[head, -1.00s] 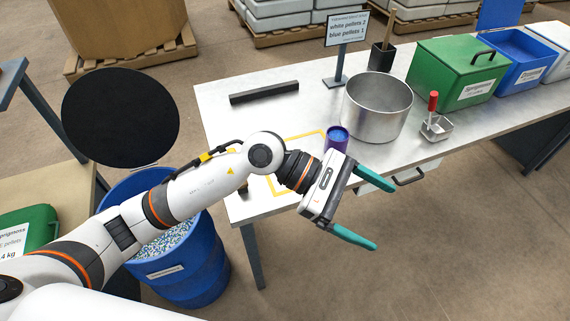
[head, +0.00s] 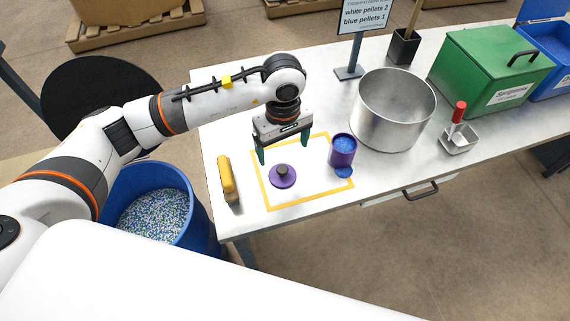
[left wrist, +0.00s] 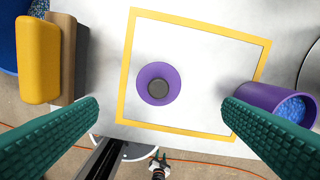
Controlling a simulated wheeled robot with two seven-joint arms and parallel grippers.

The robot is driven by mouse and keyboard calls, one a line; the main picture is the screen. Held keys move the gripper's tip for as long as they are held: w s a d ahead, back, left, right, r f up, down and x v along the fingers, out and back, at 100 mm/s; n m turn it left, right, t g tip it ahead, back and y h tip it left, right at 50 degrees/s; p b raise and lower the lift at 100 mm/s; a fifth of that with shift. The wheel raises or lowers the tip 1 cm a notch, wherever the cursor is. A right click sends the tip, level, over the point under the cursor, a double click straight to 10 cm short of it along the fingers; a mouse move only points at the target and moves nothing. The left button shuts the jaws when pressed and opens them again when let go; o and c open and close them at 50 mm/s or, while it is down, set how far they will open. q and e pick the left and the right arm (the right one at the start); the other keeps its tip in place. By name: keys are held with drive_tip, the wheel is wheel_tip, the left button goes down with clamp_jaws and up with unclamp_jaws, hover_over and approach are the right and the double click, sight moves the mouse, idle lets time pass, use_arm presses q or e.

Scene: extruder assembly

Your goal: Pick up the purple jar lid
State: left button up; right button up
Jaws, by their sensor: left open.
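The purple jar lid (head: 282,176) lies flat on the table inside a yellow taped square, with its dark round knob facing up. In the left wrist view the lid (left wrist: 145,85) lies between the two green fingers, ahead of their tips. My left gripper (head: 284,154) points down above the taped square, fingers wide apart and empty, a little behind the lid in the head view. The purple jar (head: 342,152) stands at the square's right side with blue pellets in it; it also shows in the left wrist view (left wrist: 254,97). My right gripper is not in view.
A yellow-and-brown block (head: 228,180) sits left of the square (head: 262,190). A large steel pot (head: 395,110), a red-handled scoop (head: 459,130) and a green box (head: 490,70) stand to the right. A blue pellet barrel (head: 160,205) stands beside the table.

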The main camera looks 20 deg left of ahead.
sight(282, 168)
use_arm(q)
wheel_tip(282, 168, down, 4)
drive_tip(key=shift+s, duration=0.15)
drive_tip(key=shift+f+p, duration=0.25)
drive_tip(key=shift+p, duration=0.05)
drive_tip(key=f, duration=0.2)
drive_tip(key=f+p, duration=0.1)
drive_tip(key=f, duration=0.1)
drive_tip(key=shift+a, duration=0.25)
drive_tip(key=shift+w+f, duration=0.2)
drive_tip(key=shift+f, duration=0.35)
drive_tip(key=c, duration=1.1)
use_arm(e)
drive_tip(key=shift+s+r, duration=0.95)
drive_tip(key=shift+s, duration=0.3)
